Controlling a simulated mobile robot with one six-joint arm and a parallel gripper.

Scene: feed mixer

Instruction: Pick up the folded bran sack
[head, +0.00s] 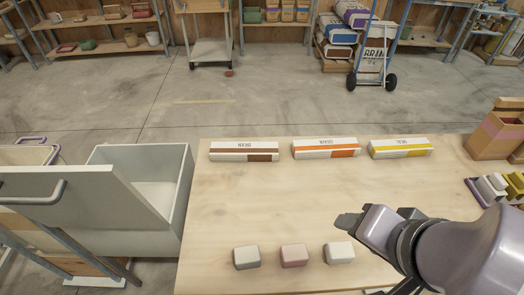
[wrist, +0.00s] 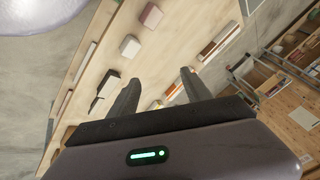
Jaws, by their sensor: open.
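Three folded sacks lie in a row along the far side of the table. The left one, with a brown band and upside-down lettering that seems to read BRAN, is the folded bran sack (head: 244,151). An orange-marked folded sack (head: 325,148) and a yellow-marked folded sack (head: 399,148) lie to its right. My gripper (head: 352,220) hangs over the table's right part, apart from the bran sack and nearer to me. In the wrist view my gripper (wrist: 160,76) is open and empty.
A white block (head: 247,257), a pink block (head: 294,255) and another white block (head: 339,253) sit near the table's front (head: 215,215). A cardboard box (head: 493,135) stands at the right. A grey bin (head: 178,180) is at the left. A hand truck with sacks (head: 374,55) stands behind.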

